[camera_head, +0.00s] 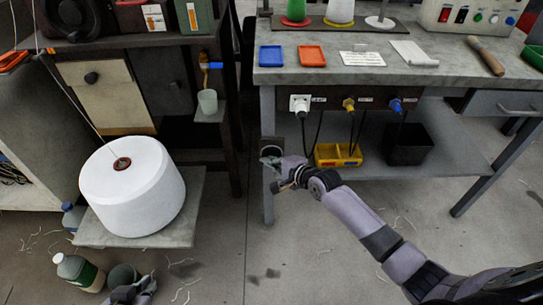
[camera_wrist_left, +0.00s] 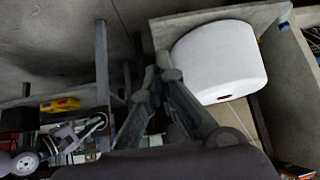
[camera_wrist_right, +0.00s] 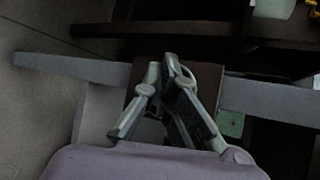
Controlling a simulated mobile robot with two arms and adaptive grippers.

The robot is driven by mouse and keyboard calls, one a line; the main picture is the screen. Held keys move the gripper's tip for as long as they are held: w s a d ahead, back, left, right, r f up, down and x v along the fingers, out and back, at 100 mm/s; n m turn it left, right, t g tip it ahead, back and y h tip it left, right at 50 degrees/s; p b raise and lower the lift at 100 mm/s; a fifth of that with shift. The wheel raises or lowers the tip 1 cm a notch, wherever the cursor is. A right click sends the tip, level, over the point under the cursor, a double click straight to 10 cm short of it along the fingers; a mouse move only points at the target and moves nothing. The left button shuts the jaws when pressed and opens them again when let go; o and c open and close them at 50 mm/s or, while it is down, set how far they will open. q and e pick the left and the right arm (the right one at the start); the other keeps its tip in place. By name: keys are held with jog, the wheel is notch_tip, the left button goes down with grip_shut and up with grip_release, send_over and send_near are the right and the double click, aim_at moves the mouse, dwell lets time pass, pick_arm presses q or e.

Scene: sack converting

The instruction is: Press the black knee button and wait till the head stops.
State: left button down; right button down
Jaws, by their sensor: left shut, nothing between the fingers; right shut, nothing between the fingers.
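My right gripper (camera_head: 270,160) is at the front left leg of the grey workbench, its fingers closed with nothing between them. In the right wrist view the shut fingertips (camera_wrist_right: 170,60) are in front of a dark brown plate (camera_wrist_right: 206,82) on the grey leg (camera_wrist_right: 255,97). The black knee button is not distinct; the fingers cover part of the plate, and I cannot tell whether they touch it. My left gripper (camera_head: 140,290) is low at the bottom edge of the head view, and its shut, empty fingers show in the left wrist view (camera_wrist_left: 163,68).
A large white thread cone (camera_head: 135,185) stands on a grey platform (camera_head: 190,215) at the left. Bottles (camera_head: 78,270) are on the floor near my left gripper.

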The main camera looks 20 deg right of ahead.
pick_arm(q)
jog(key=shift+w+d+r+t, duration=0.25)
jog(key=shift+w+r+t, duration=0.2)
jog(key=shift+w, duration=0.35)
pick_arm(e)
jog(key=shift+w+d, duration=0.2)
jog(key=shift+w, duration=0.2)
dwell(0.3)
pick_arm(q)
jog(key=shift+s, duration=0.15)
pick_arm(e)
jog(key=shift+r, duration=0.1)
pick_arm(q)
jog(key=s+a+f+g+y+p, duration=0.1)
jog(key=s+a+f+g, duration=0.2)
jog(key=s, duration=0.6)
jog(key=shift+g+p, duration=0.4)
jog(key=shift+g, duration=0.65)
pick_arm(e)
jog(key=shift+s+a, duration=0.2)
jog(key=shift+s, duration=0.3)
jog(key=shift+s+a, duration=0.15)
jog(key=shift+s, duration=0.35)
